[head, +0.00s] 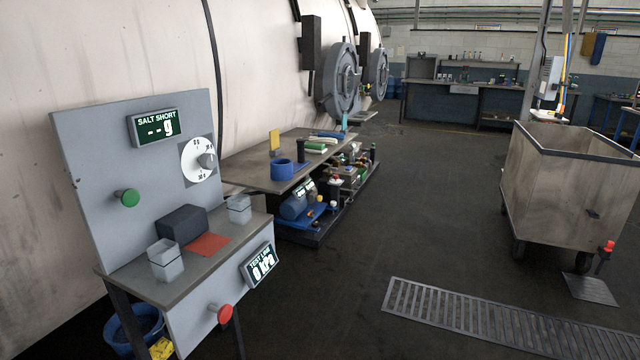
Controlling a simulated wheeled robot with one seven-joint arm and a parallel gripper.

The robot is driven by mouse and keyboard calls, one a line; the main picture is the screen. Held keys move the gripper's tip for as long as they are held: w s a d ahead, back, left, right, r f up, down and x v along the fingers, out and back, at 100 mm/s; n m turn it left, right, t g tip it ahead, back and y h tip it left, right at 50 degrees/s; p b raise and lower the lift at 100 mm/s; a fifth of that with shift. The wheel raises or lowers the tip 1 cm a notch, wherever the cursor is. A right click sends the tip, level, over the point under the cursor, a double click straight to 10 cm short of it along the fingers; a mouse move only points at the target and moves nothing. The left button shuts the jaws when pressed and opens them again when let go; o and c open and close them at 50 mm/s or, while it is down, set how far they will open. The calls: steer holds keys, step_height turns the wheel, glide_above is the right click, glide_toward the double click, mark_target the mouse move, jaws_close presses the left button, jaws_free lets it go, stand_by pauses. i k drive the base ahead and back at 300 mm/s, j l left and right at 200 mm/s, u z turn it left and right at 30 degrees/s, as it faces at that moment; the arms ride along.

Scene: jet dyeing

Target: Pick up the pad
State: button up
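A flat orange-red square (208,245) lies on the small grey station's shelf (190,275) at the left in the head view; it looks like the pad. A dark grey block (182,223) stands just behind it. One light grey cup (165,260) stands to its left and front, another (239,209) to its right and back. Nothing covers the orange-red square. My gripper is not in view.
The station's back panel (90,160) has a green knob (127,198), a dial and a display. A red knob (222,313) sticks out in front. A workbench (255,168) stands behind. A large cart (560,190) is at right. The middle floor is clear.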

mark_target(310, 147)
steer(key=i+l, duration=0.1)
steer(key=i, duration=1.95)
steer(key=j+u, duration=0.05)
steer(key=j, duration=0.05)
